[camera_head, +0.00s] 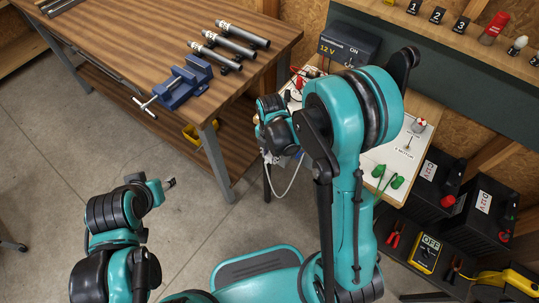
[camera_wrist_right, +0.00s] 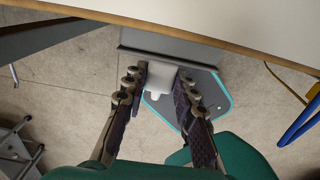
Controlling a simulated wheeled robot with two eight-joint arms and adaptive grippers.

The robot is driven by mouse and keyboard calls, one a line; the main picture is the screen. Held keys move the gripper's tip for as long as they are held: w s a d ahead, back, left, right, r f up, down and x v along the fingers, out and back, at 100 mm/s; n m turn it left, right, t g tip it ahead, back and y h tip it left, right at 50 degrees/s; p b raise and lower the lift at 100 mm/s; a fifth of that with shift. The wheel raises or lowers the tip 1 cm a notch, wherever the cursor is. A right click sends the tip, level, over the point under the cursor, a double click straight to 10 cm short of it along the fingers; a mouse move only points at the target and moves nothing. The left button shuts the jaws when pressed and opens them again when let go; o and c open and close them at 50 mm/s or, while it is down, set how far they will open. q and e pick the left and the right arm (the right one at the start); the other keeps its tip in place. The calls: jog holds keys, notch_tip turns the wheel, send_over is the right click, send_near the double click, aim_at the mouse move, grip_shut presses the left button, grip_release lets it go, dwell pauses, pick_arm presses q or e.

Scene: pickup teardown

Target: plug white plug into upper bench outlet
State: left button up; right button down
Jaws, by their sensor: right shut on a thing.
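My right gripper (camera_wrist_right: 158,98) is shut on the white plug (camera_wrist_right: 158,75), which sits between its fingertips in the right wrist view. The plug's far end is close to a grey bar (camera_wrist_right: 190,57) under the light board edge; I cannot tell if they touch. In the head view my right gripper (camera_head: 268,157) is low beside the white-topped bench (camera_head: 378,158), largely hidden by my right arm. A white cord (camera_head: 291,181) hangs below it. I cannot make out the upper outlet. My left gripper (camera_head: 168,184) is over the floor, away from the bench; its opening is unclear.
A wooden workbench (camera_head: 120,50) with a blue vise (camera_head: 184,83) and several metal tubes stands at the left. A 12 V box (camera_head: 348,43) sits behind my right arm. Batteries (camera_head: 482,212) and a yellow meter (camera_head: 426,252) are at the right. The floor between is clear.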

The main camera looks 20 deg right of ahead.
jog(key=shift+w+d, duration=0.2)
jog(key=shift+d, duration=0.05)
jog(key=c, duration=1.1)
grip_release()
jog(key=shift+c, duration=0.2)
notch_tip(320, 180, up, 12)
jog(key=s+d+r+m+t, duration=0.1)
jog(key=s+r+m+t, duration=0.2)
jog(key=m, duration=0.9)
jog(key=s+d+r+m+t, duration=0.1)
jog(key=s+r+m+t, duration=0.3)
jog(key=s+m, duration=0.5)
jog(key=m, duration=0.4)
jog(key=shift+d+m, duration=0.3)
